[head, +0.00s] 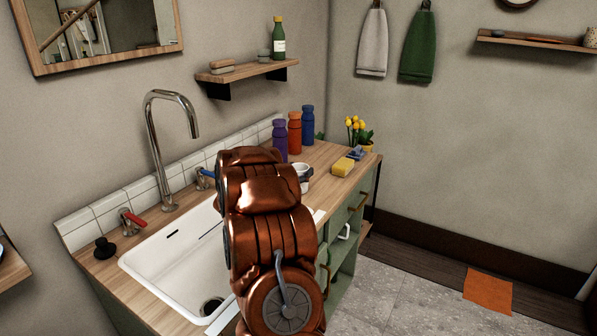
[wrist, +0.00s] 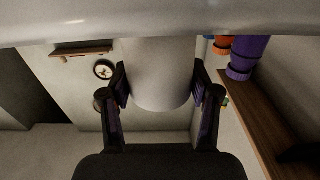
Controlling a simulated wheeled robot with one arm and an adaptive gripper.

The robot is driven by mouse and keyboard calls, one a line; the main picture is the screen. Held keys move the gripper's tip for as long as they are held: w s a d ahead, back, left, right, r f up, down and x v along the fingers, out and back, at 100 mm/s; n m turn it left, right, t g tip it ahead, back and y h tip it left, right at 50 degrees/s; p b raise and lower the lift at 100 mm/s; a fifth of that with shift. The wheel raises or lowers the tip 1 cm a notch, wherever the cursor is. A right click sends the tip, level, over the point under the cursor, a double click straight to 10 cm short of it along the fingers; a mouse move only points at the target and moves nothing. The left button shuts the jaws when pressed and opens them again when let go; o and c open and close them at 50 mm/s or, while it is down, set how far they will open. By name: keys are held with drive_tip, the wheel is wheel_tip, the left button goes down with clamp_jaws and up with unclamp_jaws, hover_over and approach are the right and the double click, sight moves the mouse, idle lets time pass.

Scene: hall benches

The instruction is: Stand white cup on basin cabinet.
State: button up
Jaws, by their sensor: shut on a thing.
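The white cup (wrist: 158,75) is between the two dark fingers of my gripper (wrist: 160,88) in the wrist view. The fingers are shut on its sides. In the head view a small part of the white cup (head: 304,172) shows just right of my copper arm, over the worktop. My arm hides most of the gripper there, and I cannot tell whether the cup touches the wood. The basin cabinet (head: 325,154) has a wooden top, a green front and a white sunken basin (head: 165,268).
Purple (head: 279,142), orange (head: 294,133) and blue (head: 308,126) bottles stand at the back of the worktop. A yellow sponge (head: 343,166) and yellow flowers (head: 356,128) are near its far right end. A tall tap (head: 158,150) rises behind the basin. Bare wood shows around the sponge.

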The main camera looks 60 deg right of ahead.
drive_tip(key=o, duration=1.1)
drive_tip(key=shift+o, duration=0.2)
drive_tip(key=shift+a+r, duration=0.1)
drive_tip(key=shift+r, duration=0.05)
drive_tip(key=a, duration=1.1)
drive_tip(key=shift+s+a+b, duration=0.25)
drive_tip(key=shift+a+b, duration=0.05)
drive_tip(key=shift+a, duration=0.1)
